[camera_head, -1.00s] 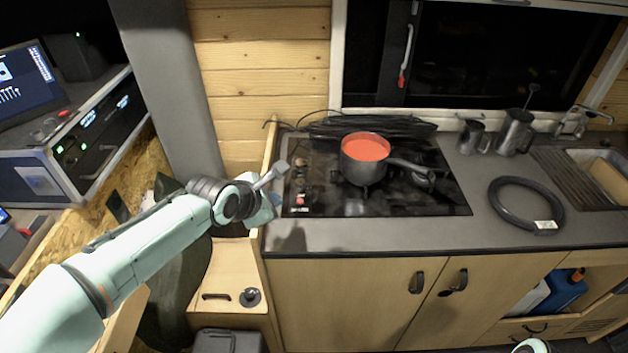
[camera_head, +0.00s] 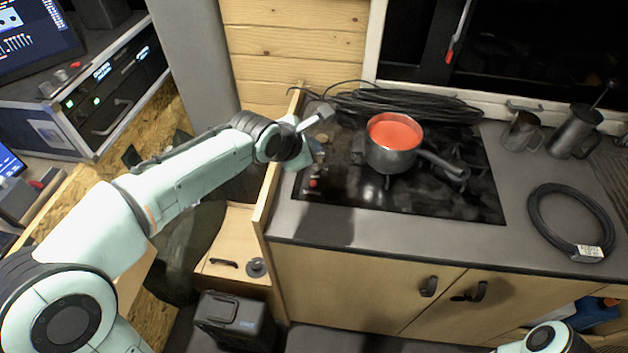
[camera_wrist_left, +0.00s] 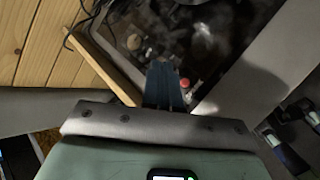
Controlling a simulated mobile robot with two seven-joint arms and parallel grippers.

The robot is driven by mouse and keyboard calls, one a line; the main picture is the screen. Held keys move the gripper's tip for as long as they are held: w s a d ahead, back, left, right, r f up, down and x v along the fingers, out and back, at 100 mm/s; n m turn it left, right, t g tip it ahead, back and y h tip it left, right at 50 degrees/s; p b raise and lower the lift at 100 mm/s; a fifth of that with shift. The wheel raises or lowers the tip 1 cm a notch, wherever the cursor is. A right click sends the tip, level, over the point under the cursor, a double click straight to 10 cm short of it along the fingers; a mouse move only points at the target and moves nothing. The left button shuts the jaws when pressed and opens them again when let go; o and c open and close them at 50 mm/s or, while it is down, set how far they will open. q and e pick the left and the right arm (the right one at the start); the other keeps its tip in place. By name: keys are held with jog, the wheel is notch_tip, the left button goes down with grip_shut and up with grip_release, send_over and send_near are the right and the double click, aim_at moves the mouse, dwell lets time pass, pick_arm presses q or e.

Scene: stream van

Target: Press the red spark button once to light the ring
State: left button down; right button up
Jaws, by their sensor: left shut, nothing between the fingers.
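The red spark button (camera_head: 313,183) is at the front left corner of the black hob (camera_head: 440,203). In the left wrist view the red button (camera_wrist_left: 185,83) shows just right of my fingers, and I cannot tell whether they touch it. My left gripper (camera_head: 318,153) is shut and empty, over the hob's left edge just behind the button in the head view. Its blue fingers (camera_wrist_left: 163,72) are together in the left wrist view. It partly hides the knobs behind the button. I see no flame on the ring under the pot. My right gripper is out of view.
A dark pot (camera_head: 390,158) with red contents stands on the hob, its handle pointing right. A black cable coil (camera_head: 537,218) lies on the counter (camera_head: 330,228) to the right. A wooden side panel (camera_head: 272,195) edges the hob's left. Metal jugs (camera_head: 572,132) stand at the right.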

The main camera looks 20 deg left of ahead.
aim_at(313, 184)
pick_arm(q)
notch_tip(313, 184, down, 9)
jog(key=b, duration=0.6)
jog(key=shift+r, duration=0.2)
jog(key=shift+f+b, duration=0.15)
jog(key=shift+b, duration=0.25)
dwell(1.3)
jog(key=shift+f+b, duration=0.4)
jog(key=shift+b, duration=0.25)
jog(key=shift+f+b, duration=0.45)
jog(key=shift+b, duration=0.1)
dwell(0.6)
jog(key=shift+r, duration=0.1)
jog(key=shift+r+p, duration=0.45)
jog(key=shift+r, duration=0.3)
